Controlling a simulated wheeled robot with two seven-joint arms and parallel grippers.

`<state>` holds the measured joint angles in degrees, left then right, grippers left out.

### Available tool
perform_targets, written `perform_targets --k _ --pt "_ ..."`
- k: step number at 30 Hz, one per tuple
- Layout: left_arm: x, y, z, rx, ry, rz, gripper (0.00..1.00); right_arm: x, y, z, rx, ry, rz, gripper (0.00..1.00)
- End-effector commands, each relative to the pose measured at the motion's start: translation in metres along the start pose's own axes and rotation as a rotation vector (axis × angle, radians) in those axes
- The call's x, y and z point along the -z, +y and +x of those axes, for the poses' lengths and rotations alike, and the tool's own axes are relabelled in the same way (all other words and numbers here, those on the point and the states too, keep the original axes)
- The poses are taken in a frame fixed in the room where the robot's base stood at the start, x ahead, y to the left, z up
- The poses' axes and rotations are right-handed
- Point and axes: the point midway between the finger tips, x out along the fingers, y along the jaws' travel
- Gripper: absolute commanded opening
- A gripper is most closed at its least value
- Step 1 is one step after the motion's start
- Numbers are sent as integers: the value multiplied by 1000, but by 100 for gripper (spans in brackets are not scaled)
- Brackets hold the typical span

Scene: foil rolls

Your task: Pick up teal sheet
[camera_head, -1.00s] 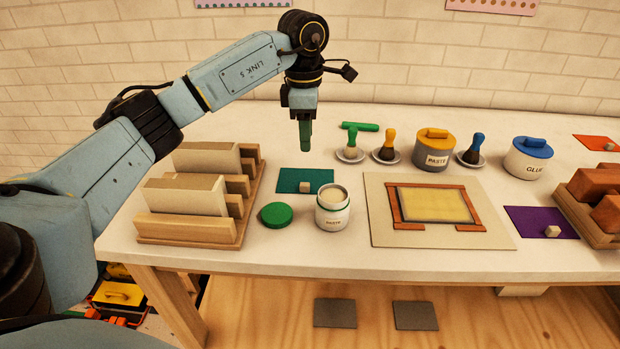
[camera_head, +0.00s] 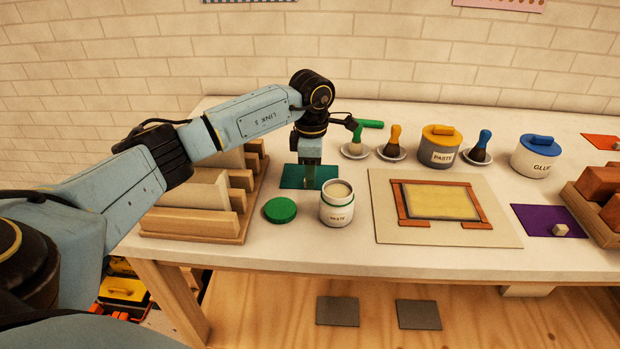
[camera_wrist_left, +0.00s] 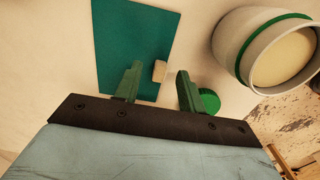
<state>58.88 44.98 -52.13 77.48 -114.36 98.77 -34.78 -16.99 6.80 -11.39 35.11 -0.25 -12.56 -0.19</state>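The teal sheet (camera_head: 289,180) lies flat on the white table, left of the middle. It fills much of the upper left of the left wrist view (camera_wrist_left: 135,35). A small pale wooden block (camera_wrist_left: 160,71) rests on it near one edge; in the head view my gripper hides this block. My left gripper (camera_head: 310,184) points down over the sheet. In the left wrist view its green fingers (camera_wrist_left: 159,72) are apart, with the block showing in the gap between the tips. I cannot tell whether the tips touch the sheet. My right gripper is not in view.
An open paste jar (camera_head: 337,207) and a green lid (camera_head: 280,210) stand close in front of the sheet. A wooden rack (camera_head: 190,224) is to the left. A green-handled brush (camera_head: 357,146) in a dish stands behind right. A framed board (camera_head: 500,232) lies to the right.

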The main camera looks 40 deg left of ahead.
Motion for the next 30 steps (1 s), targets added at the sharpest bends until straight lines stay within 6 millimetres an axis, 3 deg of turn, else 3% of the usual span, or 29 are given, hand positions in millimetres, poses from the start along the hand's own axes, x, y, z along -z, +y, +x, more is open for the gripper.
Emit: perform_targets --k 3,9,18,26,30 --pt "0 0 11 0 1 0 40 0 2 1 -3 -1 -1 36" --pt "0 0 11 -1 0 0 39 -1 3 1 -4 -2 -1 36" --pt "0 0 11 -1 0 0 0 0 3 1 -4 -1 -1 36" --pt "0 0 10 -1 0 0 0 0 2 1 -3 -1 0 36" --pt "0 1 -1 -3 -2 0 0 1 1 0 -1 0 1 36"
